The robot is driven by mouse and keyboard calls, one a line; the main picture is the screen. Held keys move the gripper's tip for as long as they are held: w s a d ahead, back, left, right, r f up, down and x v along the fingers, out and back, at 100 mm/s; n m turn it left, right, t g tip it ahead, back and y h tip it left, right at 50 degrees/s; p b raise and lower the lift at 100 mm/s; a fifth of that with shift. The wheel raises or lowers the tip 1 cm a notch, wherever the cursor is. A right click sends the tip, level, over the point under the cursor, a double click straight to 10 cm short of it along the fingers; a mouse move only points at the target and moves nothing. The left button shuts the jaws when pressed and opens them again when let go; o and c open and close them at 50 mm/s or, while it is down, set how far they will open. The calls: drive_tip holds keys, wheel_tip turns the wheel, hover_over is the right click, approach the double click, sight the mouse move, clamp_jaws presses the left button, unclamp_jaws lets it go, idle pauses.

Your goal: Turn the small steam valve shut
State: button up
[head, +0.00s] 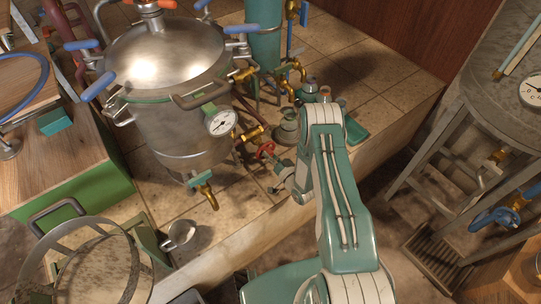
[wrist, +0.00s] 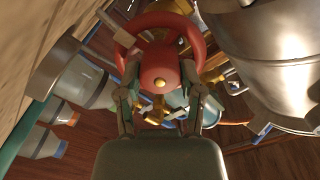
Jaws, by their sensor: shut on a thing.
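The small steam valve has a red handwheel (head: 266,150) on a brass fitting beside the still's steel pot (head: 180,110). In the head view my gripper (head: 275,172) is just below and right of the wheel, small and partly hidden by my arm. How far the valve is turned cannot be told.
A pressure gauge (head: 220,122) sits on the pot's front, left of the wheel. Several small bottles (head: 310,88) stand behind my arm; jars (wrist: 85,80) show left in the wrist view. A metal scoop (head: 180,235) lies at the tiled counter's front.

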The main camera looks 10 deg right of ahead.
drive_tip(key=shift+d+m, duration=0.1)
drive_tip(key=shift+m, duration=0.7)
drive_tip(key=o, duration=1.2)
drive_tip(key=shift+c, duration=0.2)
drive_tip(key=v, duration=1.2)
drive_tip(key=shift+f, duration=0.1)
